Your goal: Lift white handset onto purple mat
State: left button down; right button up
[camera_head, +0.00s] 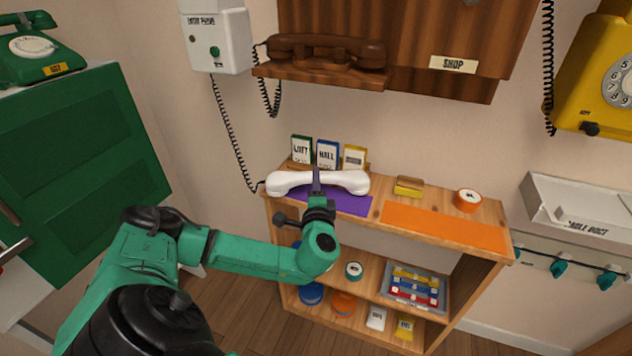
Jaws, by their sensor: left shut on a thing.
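The white handset (343,181) lies lengthwise over the back left of the purple mat (345,203) on the shelf top. I cannot tell whether it rests on the mat or is held just above it. Its left end reaches past the mat's left side, near the shelf's left edge. My left gripper (317,183) is shut on the handset at its middle, coming from the front. The gripper and wrist hide part of the handset and mat. My right gripper is not in view.
Upright cards (327,154) stand just behind the handset. An orange mat (445,227), a sponge-like block (409,187) and an orange tape roll (467,200) are to the right. A brown handset (325,52) hangs above. A green cabinet (80,150) stands at left.

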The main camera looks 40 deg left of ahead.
pick_arm(q)
jog(key=shift+f+b, duration=0.5)
jog(key=shift+f, duration=0.1)
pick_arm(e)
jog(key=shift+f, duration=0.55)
pick_arm(q)
jog(key=c, duration=0.5)
grip_release()
jog(key=shift+f, duration=0.1)
jog(key=v, duration=1.4)
jog(key=shift+s+d, duration=0.2)
jog(key=shift+s, duration=0.05)
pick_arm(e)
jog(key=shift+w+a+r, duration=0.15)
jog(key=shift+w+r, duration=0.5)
